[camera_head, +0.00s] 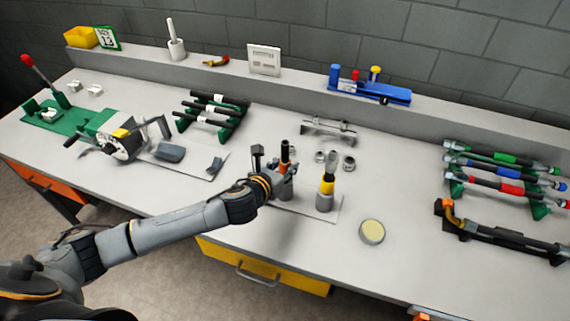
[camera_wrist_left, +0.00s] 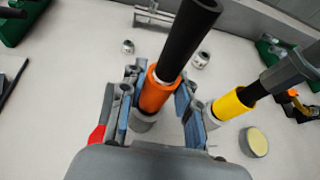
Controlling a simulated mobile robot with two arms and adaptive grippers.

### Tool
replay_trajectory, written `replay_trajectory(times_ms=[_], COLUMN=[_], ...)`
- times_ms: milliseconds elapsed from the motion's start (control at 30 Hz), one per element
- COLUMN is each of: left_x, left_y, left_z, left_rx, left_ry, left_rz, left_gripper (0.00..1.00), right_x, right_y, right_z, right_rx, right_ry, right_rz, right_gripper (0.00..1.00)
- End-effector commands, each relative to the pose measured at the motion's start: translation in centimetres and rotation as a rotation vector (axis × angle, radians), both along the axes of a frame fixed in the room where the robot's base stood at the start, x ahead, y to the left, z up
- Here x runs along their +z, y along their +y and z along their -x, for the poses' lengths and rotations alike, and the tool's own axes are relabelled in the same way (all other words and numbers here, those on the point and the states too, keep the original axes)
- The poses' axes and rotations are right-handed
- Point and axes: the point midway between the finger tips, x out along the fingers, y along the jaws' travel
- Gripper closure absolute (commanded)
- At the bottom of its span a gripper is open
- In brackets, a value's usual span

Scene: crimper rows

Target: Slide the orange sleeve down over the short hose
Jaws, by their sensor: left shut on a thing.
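The short hose (camera_head: 284,146) is black and stands upright in a grey round holder (camera_head: 286,189) on a pale mat. It also shows large in the left wrist view (camera_wrist_left: 186,35). The orange sleeve (camera_head: 284,167) is around the hose, low down, just above the grey holder; in the left wrist view the orange sleeve (camera_wrist_left: 156,92) sits between the blue-padded fingers. My left gripper (camera_wrist_left: 157,103) is shut on the sleeve, and the hose sticks out above it. In the head view my left gripper (camera_head: 279,173) partly hides the sleeve. My right gripper is not in view.
A second upright hose with a yellow sleeve (camera_head: 327,186) and a grey fitting stands close to the right. A round yellow-topped tin (camera_head: 372,231) is farther right. Small metal fittings (camera_head: 348,163) lie behind.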

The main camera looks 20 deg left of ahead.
Motion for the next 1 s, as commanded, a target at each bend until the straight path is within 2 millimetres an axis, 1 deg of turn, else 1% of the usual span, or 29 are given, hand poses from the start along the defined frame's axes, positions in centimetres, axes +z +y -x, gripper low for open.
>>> replay_trajectory(times_ms=[600,633,733,1000], left_x=[-1.6,-1.5,-1.5,-1.5], left_y=[0.0,0.0,0.0,0.0], left_z=[0.0,0.0,0.0,0.0], left_rx=[0.000,0.000,0.000,0.000], left_ry=[0.000,0.000,0.000,0.000], left_rz=[-0.001,-0.001,-0.001,0.000], left_gripper=[0.89,0.62,0.41,0.41], right_x=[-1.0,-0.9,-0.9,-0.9], right_y=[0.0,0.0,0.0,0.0], right_z=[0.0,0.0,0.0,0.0], right_rx=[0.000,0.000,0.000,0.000], right_ry=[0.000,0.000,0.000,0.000], right_rz=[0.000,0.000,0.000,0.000], right_gripper=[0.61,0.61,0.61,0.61])
